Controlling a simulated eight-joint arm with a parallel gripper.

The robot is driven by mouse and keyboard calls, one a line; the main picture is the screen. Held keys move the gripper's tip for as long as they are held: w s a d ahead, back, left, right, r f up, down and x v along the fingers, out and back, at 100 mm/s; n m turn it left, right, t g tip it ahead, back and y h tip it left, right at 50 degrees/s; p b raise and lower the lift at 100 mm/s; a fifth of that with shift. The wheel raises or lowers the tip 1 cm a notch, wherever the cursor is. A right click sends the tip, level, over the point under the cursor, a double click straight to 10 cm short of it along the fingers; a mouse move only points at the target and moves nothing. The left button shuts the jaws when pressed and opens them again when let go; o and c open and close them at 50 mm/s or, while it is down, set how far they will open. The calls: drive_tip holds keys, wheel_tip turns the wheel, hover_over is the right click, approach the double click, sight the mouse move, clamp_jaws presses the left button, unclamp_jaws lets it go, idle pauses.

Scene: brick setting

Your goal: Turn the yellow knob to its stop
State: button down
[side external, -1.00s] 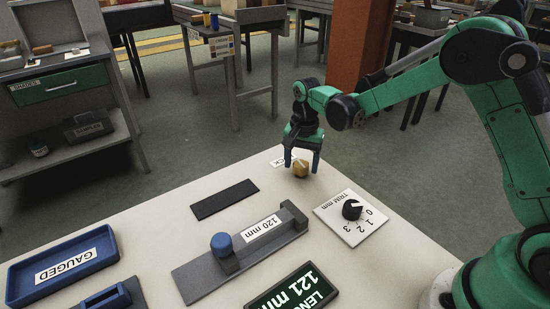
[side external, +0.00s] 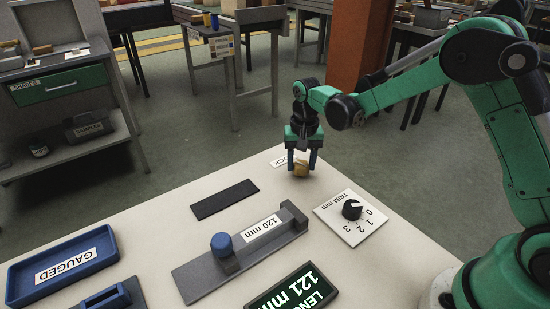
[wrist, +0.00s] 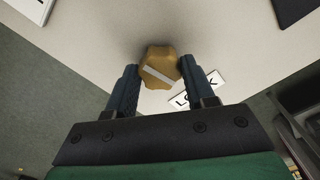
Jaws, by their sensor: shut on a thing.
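The yellow knob (side external: 301,169) stands near the far edge of the pale bench top. In the wrist view the knob (wrist: 159,64) is lobed, with a pale line across its top running from upper left to lower right. My gripper (side external: 302,165) points down over it with blue fingers on both sides. In the wrist view my gripper (wrist: 157,78) is shut on the knob. A white label (wrist: 197,90) ending in "CK" lies beside the knob, partly hidden by a finger.
A black dial on a "TRIM mm" plate (side external: 337,231) sits to the right. A grey gauge fixture (side external: 200,277) marked 120 mm, a display (side external: 268,303) reading 121 mm, a dark strip (side external: 225,199) and a blue GAUGED tray (side external: 22,266) share the bench.

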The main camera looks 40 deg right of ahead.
sight(301, 164)
drive_tip(key=n, duration=1.1)
drive_tip(key=shift+n, duration=1.8)
drive_tip(key=shift+c, duration=1.5)
unclamp_jaws()
drive_tip(key=shift+r, duration=0.1)
drive_tip(key=shift+r, duration=2.75)
